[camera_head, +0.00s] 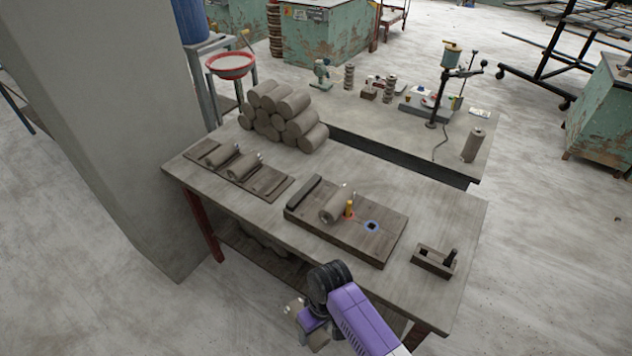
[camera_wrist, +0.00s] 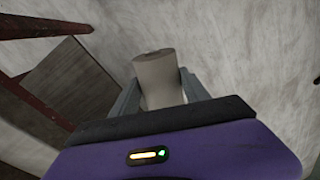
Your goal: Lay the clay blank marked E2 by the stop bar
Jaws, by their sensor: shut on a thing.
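My gripper (camera_wrist: 160,88) is shut on a grey-brown clay blank (camera_wrist: 158,72), a cylinder held between the two fingers in the wrist view. No marking on it is legible. In the head view my gripper (camera_head: 304,324) is low, off the table's front edge, and the blank there is mostly hidden. On the table lies a wooden board (camera_head: 378,247) with a dark bar (camera_head: 304,191) along its left end, which looks like the stop bar. Another clay blank (camera_head: 336,203) lies on that board, just right of the bar, next to an orange peg (camera_head: 349,208).
A blue ring (camera_head: 371,226) surrounds a dark square on the board. A rack (camera_head: 270,183) with two clay blanks lies left. A clay cylinder stack (camera_head: 283,115) stands behind. A small wooden block (camera_head: 434,262) with a black knob lies right. The front-left tabletop (camera_head: 250,215) is clear.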

